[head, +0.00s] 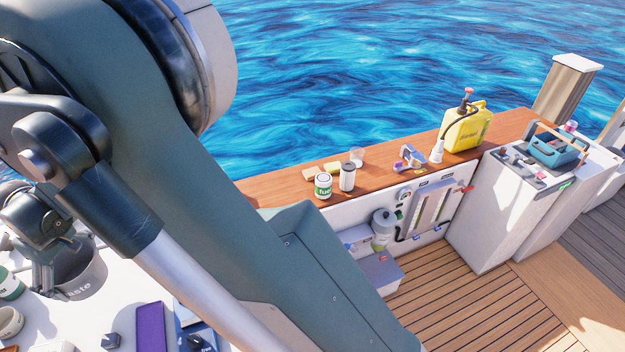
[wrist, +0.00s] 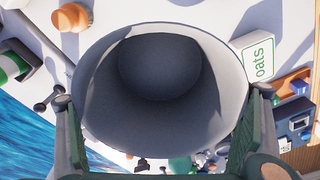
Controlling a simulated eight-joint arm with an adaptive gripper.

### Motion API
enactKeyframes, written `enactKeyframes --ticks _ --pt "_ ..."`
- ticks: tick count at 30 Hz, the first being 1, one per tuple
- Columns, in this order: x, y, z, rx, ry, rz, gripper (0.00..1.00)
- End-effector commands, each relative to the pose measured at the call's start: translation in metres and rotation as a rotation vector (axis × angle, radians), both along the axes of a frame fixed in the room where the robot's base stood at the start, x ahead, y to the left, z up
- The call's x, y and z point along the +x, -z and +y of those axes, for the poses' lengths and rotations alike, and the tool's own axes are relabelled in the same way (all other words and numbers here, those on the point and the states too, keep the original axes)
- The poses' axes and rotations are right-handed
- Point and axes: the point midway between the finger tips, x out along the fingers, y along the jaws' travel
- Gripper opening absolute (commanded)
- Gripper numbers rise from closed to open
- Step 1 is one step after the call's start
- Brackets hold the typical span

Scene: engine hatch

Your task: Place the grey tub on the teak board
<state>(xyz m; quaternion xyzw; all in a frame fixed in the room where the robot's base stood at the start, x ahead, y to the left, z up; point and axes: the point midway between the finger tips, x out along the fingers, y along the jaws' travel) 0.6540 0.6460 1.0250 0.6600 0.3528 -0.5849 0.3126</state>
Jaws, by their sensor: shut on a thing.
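The grey tub (head: 84,278) is at the lower left of the head view, with dark lettering on its side, partly cut off by my arm. In the wrist view the tub (wrist: 92,88) fills the middle, its round mouth facing the camera and its inside looking empty. My gripper (wrist: 162,97) has a finger on each side of the tub and is shut on it. I cannot tell whether the tub's base touches the white surface. A long reddish-brown wooden top (head: 400,165) runs beside the water; I cannot tell for sure that it is the teak board.
The wooden top holds a green-and-white can (head: 323,186), a dark-lidded jar (head: 347,177) and a yellow jug (head: 466,130). A blue caddy (head: 558,148) stands on the white cabinet at right. A purple item (head: 150,326) lies near the tub. An oats box (wrist: 258,62) is close to it.

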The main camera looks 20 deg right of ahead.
Motion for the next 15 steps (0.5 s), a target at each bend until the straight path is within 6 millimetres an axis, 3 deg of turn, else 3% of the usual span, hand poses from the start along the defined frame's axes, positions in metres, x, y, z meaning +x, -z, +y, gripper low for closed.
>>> enactKeyframes --ticks 8,15 --pt "0.0 -0.04 0.0 0.0 0.0 0.0 0.51" --pt "0.035 -0.04 -0.032 0.0 0.051 0.0 0.51"
